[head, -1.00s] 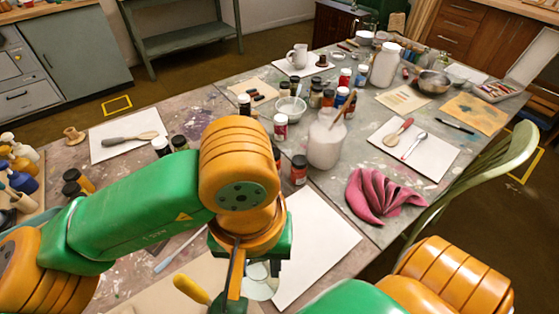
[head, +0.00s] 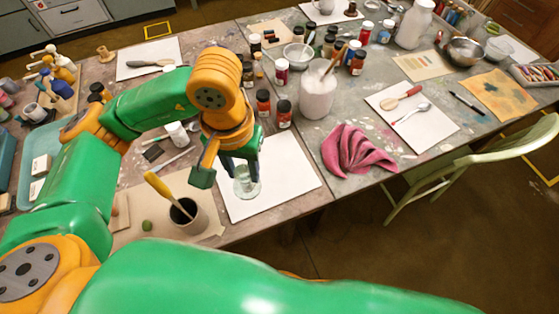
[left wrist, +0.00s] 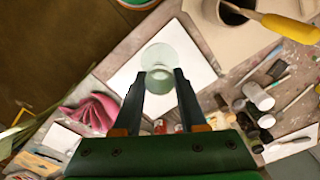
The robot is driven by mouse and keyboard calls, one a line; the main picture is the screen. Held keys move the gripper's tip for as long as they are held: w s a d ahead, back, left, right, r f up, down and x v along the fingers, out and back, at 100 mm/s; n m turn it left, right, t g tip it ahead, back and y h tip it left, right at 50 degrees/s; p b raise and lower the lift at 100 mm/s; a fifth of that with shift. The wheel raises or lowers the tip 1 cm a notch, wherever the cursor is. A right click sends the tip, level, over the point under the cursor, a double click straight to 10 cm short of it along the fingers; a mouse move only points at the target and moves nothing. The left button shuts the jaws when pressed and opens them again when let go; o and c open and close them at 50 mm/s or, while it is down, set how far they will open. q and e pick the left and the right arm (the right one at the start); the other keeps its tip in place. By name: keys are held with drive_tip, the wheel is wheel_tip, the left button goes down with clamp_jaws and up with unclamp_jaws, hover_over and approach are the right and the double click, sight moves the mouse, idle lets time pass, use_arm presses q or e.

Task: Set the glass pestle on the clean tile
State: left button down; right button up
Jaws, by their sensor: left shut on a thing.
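The glass pestle (head: 247,185) is clear, with a wide round foot below the fingers. My left gripper (head: 240,166) is shut on its upper part and holds it roughly upright over the left part of a bare white tile (head: 285,188). In the left wrist view the pestle (left wrist: 158,56) sits between the two dark fingertips (left wrist: 160,80), with the white tile (left wrist: 195,62) behind it. I cannot tell whether its foot touches the tile. My right gripper is not in view.
A dark pot (head: 188,217) with a yellow-handled tool stands left of the tile. Red-labelled jars (head: 283,113) and a large white jar (head: 318,97) stand behind it. A crumpled pink cloth (head: 357,152) lies to the right. The tile's right part is clear.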

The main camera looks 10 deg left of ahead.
use_arm(q)
drive_tip(key=w+f+p, duration=0.1)
drive_tip(key=w+f, duration=0.2)
drive_tip(key=w+f+p, duration=0.1)
drive_tip(key=w+f, duration=0.2)
drive_tip(key=f, duration=0.1)
drive_tip(key=w+f+p, duration=0.1)
drive_tip(key=w+f, duration=0.3)
drive_tip(key=shift+d+p, duration=0.2)
drive_tip(key=shift+p, duration=0.2)
drive_tip(key=shift+f+b, duration=0.3)
drive_tip(key=shift+b, duration=0.05)
drive_tip(key=shift+c, duration=2.3)
unclamp_jaws()
drive_tip(key=shift+s+r, duration=0.1)
